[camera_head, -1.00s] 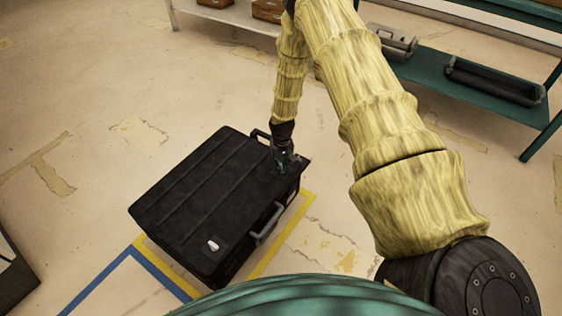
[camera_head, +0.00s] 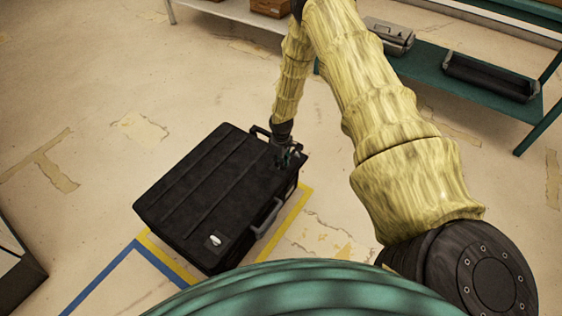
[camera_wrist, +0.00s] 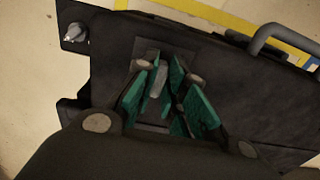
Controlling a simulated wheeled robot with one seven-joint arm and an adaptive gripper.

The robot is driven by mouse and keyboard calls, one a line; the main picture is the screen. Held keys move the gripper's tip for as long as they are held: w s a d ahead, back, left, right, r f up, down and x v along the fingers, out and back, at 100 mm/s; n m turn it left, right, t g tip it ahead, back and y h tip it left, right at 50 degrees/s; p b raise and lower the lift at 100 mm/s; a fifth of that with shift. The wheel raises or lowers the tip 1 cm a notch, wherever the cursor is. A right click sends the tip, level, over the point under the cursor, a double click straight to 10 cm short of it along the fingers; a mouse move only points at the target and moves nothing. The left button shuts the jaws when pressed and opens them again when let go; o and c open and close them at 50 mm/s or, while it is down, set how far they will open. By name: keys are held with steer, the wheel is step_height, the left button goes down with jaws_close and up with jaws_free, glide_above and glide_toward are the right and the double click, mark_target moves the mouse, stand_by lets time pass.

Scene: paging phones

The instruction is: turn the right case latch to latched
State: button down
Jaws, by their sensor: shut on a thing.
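The black case (camera_head: 190,190) lies on the floor with ribbed lid up. The left latch (camera_head: 214,240) is a small pale piece on a dark plate near the case's front corner. My gripper (camera_head: 285,157) is down at the far right part of the lid. In the wrist view its green fingers (camera_wrist: 168,92) are closed around a narrow grey piece (camera_wrist: 155,82) on a dark square plate, which appears to be the right latch. The fingers hide much of it, so I cannot tell its turn angle.
A grey handle (camera_head: 268,219) sticks out from the case's right side. A pale knob (camera_wrist: 75,33) shows at the left in the wrist view. Yellow tape (camera_head: 287,221) and blue tape (camera_head: 97,278) mark the floor. A green bench (camera_head: 440,82) stands at upper right.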

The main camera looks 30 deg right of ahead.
steer(key=shift+s, duration=0.1)
stand_by(0.3)
steer(key=c, duration=1.5)
jaws_free()
steer(key=shift+r, duration=0.1)
steer(key=shift+r, duration=0.2)
step_height(320, 180, up, 11)
steer(key=shift+r, duration=0.15)
